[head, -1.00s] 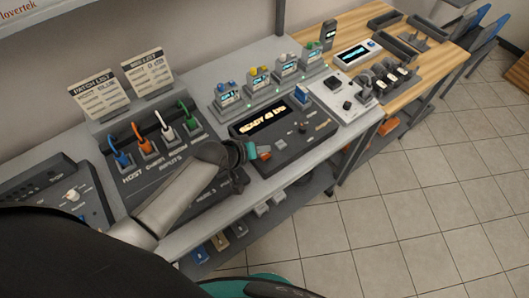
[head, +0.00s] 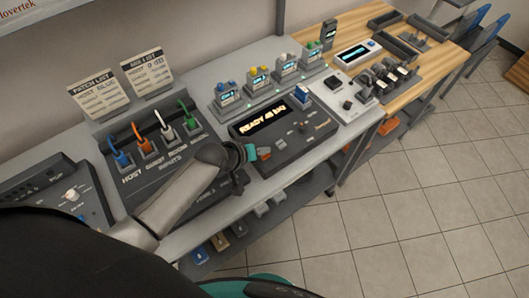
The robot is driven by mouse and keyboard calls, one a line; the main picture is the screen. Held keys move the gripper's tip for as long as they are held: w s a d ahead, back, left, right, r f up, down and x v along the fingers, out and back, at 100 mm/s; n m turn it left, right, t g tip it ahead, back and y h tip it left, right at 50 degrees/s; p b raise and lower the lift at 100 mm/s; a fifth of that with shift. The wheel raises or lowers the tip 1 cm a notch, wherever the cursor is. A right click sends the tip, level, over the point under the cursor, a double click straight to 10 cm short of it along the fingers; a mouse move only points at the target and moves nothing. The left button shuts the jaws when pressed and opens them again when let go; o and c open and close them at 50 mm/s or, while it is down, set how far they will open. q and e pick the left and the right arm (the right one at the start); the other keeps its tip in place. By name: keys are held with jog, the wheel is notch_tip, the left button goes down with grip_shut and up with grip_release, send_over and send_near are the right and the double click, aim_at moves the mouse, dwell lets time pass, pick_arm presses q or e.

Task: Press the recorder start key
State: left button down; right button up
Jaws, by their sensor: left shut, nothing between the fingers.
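The recorder (head: 240,136) is a dark box with a lit display (head: 262,122) that reads READY and what looks like 48 kHz. An orange-red key (head: 264,153) sits at its near left corner. Smaller keys (head: 281,142) lie to the right of it on the panel. My left gripper (head: 251,152) has teal fingertips and is shut and empty. It is just left of the orange-red key, partly over the recorder's near left corner. I cannot tell whether the tips touch the key. The key's label is not readable. My right gripper is not in view.
A patch panel (head: 150,178) with coloured cables lies left of the recorder, partly under my left arm. Several small units (head: 257,82) with lit screens stand behind the recorder. A white panel (head: 340,97) with a black knob is on its right. A lower shelf (head: 290,208) holds small blocks.

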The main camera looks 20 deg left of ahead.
aim_at(263, 157)
pick_arm(q)
jog(key=shift+f, duration=0.35)
dwell(0.5)
dwell(0.3)
jog(key=shift+r+p, duration=0.8)
notch_tip(263, 157, up, 5)
jog(key=p, duration=0.5)
